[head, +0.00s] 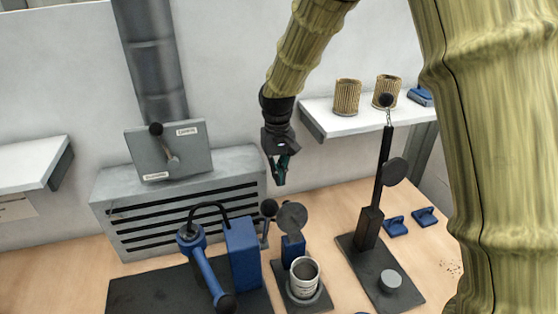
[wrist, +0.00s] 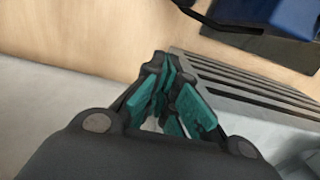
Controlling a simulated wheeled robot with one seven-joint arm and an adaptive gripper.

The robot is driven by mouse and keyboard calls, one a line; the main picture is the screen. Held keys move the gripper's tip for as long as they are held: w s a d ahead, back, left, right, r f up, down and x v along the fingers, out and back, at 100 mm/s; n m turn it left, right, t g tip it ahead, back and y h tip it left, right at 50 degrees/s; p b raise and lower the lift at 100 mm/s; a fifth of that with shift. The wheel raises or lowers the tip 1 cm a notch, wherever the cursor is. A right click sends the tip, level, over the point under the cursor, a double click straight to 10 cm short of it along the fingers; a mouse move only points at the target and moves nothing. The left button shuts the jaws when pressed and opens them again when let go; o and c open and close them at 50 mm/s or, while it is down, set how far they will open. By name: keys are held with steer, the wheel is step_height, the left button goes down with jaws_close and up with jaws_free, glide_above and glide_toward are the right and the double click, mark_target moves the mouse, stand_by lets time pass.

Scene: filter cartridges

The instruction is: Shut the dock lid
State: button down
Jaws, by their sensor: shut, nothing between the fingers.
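The dock (head: 325,299) is a dark plate with a blue post behind a round seat. A grey metal canister (head: 304,284) stands upright in the seat. A round grey disc, which looks like the dock lid (head: 292,217), stands raised at the top of the post, with a black ball knob (head: 269,207) to its left. The lid is open, clear of the canister. My gripper (head: 279,183) is shut and empty, above and behind the lid, apart from it. Its teal finger pads show close together in the wrist view (wrist: 172,88); the lid cannot be made out there.
A slotted grey box (head: 180,210) with a tilted panel (head: 168,150) stands behind. A blue device with a lever (head: 245,255) is left of the dock; a tall dark stand (head: 372,228) is right. A shelf (head: 345,121) holds two ribbed cartridges (head: 347,95).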

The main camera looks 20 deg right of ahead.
steer(key=s+f+p, duration=0.2)
steer(key=s+p, duration=0.1)
steer(key=s, duration=0.1)
steer(key=shift+d+f, duration=0.1)
steer(key=shift+f, duration=0.3)
